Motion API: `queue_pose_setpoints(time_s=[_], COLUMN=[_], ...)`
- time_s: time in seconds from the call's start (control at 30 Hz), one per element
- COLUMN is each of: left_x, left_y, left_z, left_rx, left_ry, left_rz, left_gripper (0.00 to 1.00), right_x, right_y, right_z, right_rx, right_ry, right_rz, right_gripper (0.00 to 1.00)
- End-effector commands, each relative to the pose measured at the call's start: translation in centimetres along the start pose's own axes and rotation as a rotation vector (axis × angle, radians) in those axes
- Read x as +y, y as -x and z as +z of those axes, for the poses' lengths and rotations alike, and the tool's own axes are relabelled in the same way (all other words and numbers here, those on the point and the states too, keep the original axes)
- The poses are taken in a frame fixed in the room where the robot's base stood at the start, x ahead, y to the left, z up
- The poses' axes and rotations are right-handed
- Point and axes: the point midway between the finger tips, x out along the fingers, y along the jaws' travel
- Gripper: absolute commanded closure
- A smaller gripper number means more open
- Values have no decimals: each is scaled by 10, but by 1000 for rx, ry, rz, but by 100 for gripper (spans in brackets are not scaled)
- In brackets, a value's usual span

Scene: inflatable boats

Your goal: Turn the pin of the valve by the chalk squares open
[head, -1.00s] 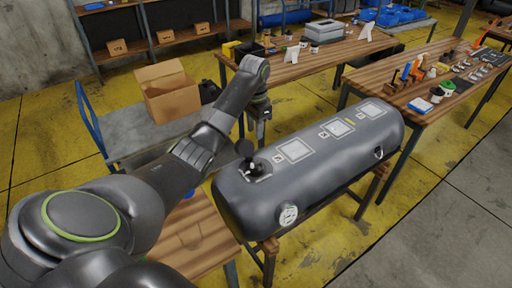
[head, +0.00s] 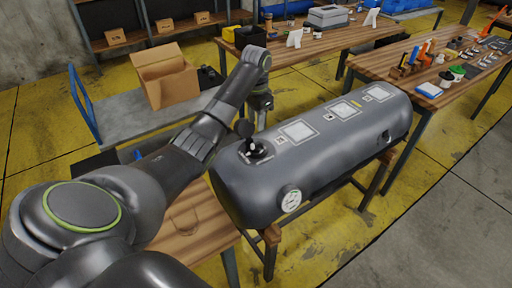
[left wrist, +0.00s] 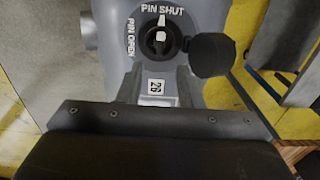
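The dark grey inflatable tube (head: 300,165) lies on wooden trestles, with pale chalk squares (head: 298,131) along its top. The valve (head: 255,150) is at its near left end, with a round black cap (head: 244,128) beside it. In the left wrist view the valve's pin (left wrist: 160,38) sits in a dark round seat, its white mark towards the PIN SHUT label (left wrist: 163,9). The PIN OPEN label (left wrist: 130,37) is to its left, and the cap (left wrist: 211,55) to its right. My left gripper (head: 261,104) hangs just behind the valve, apart from it; its fingers are unclear. My right gripper is not visible.
A trolley with an open cardboard box (head: 165,78) stands at left. Cluttered wooden tables (head: 310,50) stand behind and at right.

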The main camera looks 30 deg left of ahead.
Motion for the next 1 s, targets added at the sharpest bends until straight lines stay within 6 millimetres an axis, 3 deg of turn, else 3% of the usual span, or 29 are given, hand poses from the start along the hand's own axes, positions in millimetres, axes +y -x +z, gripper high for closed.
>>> queue_pose_setpoints(time_s=[0.03,0.1,0.43,0.87,1.0], left_x=[0,1,1,0,0], left_y=[-12,-23,-79,-91,-91], left_z=[0,1,0,0,0], left_rx=[0,-5,-3,0,0], left_ry=[0,1,0,0,0], left_rz=[0,5,2,0,0], left_gripper=[67,67,67,67,83], right_x=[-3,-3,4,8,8], right_y=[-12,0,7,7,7], right_z=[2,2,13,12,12], right_rx=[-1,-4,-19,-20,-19], right_ry=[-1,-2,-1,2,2], right_rz=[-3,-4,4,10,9], right_gripper=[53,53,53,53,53])
